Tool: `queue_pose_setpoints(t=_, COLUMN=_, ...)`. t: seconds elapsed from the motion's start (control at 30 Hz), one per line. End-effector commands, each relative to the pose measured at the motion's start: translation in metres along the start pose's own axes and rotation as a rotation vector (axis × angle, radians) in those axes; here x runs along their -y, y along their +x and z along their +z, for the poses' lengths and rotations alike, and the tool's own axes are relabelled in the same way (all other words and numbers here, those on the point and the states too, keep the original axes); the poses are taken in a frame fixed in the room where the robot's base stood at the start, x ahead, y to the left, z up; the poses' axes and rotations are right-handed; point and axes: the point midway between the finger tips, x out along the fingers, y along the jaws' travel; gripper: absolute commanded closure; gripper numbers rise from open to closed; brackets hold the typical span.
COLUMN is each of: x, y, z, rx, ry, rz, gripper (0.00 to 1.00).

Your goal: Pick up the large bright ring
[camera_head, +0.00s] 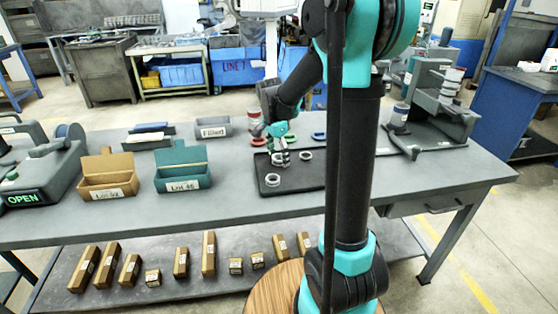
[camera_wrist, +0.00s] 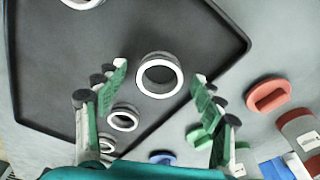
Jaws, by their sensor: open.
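My gripper (camera_head: 282,150) is over the back left part of a black tray (camera_head: 315,174) in the head view. In the wrist view its green-padded fingers are open (camera_wrist: 160,71). A large bright metal ring (camera_wrist: 160,95) lies on the tray between and beyond the fingertips, with a gap on each side. In the head view this ring (camera_head: 278,161) is partly hidden by my gripper. A smaller-looking ring (camera_wrist: 123,127) lies near it, with another partly seen ring (camera_wrist: 105,145) beyond. One more ring (camera_head: 273,186) lies nearer the tray's front and is cut off at the wrist view's top.
Red (camera_head: 259,141), green (camera_head: 290,139) and blue (camera_head: 319,136) pieces lie behind the tray. A brown box (camera_head: 108,178) and a teal box (camera_head: 182,173) stand left. A machine (camera_head: 430,105) stands at the right. The tabletop in front of the tray is clear.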

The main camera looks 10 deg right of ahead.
Motion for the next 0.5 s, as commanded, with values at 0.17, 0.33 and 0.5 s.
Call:
queue_pose_setpoints(t=0.17, x=-0.0001, y=-0.0001, z=-0.0001, rx=0.000, ry=0.000, rz=0.000, gripper=0.34)
queue_pose_setpoints(t=0.33, x=-0.0001, y=-0.0003, z=-0.0001, rx=0.000, ry=0.000, rz=0.000, gripper=0.55)
queue_pose_setpoints(t=0.5, x=-0.0001, y=-0.0003, z=-0.0001, rx=0.000, ry=0.000, rz=0.000, gripper=0.76)
